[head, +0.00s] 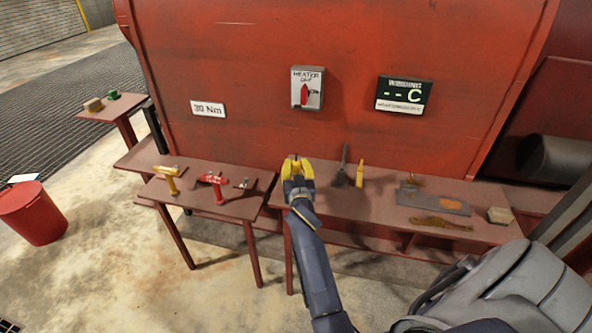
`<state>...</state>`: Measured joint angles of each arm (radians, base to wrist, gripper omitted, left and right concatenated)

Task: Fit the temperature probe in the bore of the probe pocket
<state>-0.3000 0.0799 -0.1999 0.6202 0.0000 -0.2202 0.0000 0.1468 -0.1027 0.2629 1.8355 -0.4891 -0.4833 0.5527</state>
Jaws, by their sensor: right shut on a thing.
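My right gripper (297,164), with yellow fingers, is over the back bench, close to the red wall. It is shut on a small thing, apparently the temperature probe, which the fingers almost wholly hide. I cannot make out the probe pocket or its bore for sure; the gripper may cover it. The temperature display (403,95) on the red wall reads "-- C". My left gripper is not in view.
A lower table (195,197) holds yellow and red T-shaped tools. A red bucket (32,213) stands left.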

